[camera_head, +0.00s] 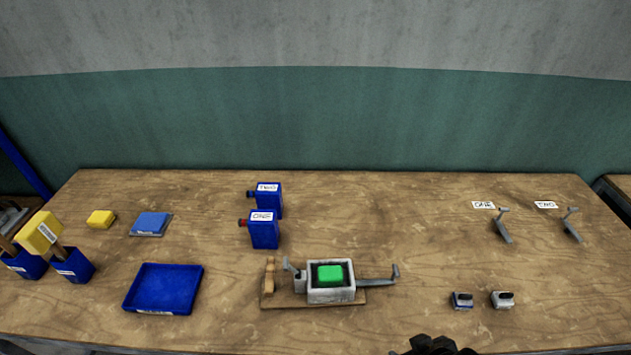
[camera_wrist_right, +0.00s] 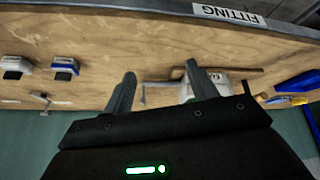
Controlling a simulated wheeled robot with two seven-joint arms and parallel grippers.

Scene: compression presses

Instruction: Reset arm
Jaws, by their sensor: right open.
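My right gripper (camera_wrist_right: 160,72) is open, with nothing between its fingers in the right wrist view. In the head view only a dark tip of my right arm shows at the bottom edge, right of centre. In the right wrist view the press (camera_wrist_right: 215,82) lies partly behind the right-hand finger. My left gripper is not in view.
Two blue bottles (camera_head: 264,232) labelled ONE and TWO stand behind the press. A blue tray (camera_head: 164,288), a blue pad (camera_head: 151,223) and a yellow sponge (camera_head: 101,219) are left. Two small fittings (camera_head: 462,300) (camera_head: 502,299) and two grey levers (camera_head: 502,226) (camera_head: 572,226) are right.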

